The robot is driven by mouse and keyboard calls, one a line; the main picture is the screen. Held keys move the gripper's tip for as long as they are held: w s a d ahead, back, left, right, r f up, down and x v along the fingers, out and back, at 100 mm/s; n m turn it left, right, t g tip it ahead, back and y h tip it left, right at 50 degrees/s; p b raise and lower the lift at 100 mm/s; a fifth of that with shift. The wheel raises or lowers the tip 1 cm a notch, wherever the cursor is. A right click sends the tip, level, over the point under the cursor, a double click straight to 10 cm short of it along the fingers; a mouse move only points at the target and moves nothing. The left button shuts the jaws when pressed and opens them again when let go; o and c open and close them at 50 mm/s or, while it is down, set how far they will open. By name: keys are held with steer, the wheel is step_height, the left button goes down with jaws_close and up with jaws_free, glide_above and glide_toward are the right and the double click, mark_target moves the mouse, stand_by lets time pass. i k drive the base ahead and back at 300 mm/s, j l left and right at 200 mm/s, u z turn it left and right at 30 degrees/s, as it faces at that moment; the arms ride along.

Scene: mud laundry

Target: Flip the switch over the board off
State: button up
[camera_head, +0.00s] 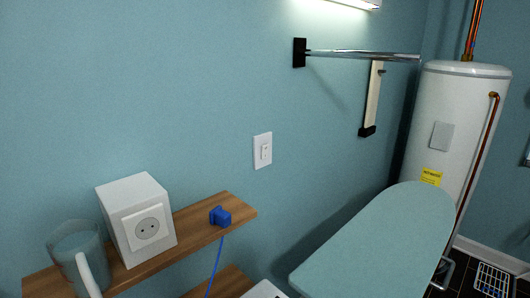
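A white wall switch (263,150) with a small rocker in its plate is on the blue wall, near the middle of the head view. I cannot tell from here which way the rocker is set. The ironing board (385,245), with a pale teal top, stands at the lower right, below and to the right of the switch. My gripper is not in view.
A metal rod (350,53) juts from the wall. A white water heater (445,115) stands right.

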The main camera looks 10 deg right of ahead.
mark_target(264, 149)
steer(key=i+l+u, duration=0.2)
steer(key=l, duration=0.2)
steer(key=i+l+u, duration=0.15)
steer(key=l, duration=0.25)
steer(key=l+u, duration=0.2)
steer(key=l, duration=0.2)
steer(key=i, duration=0.05)
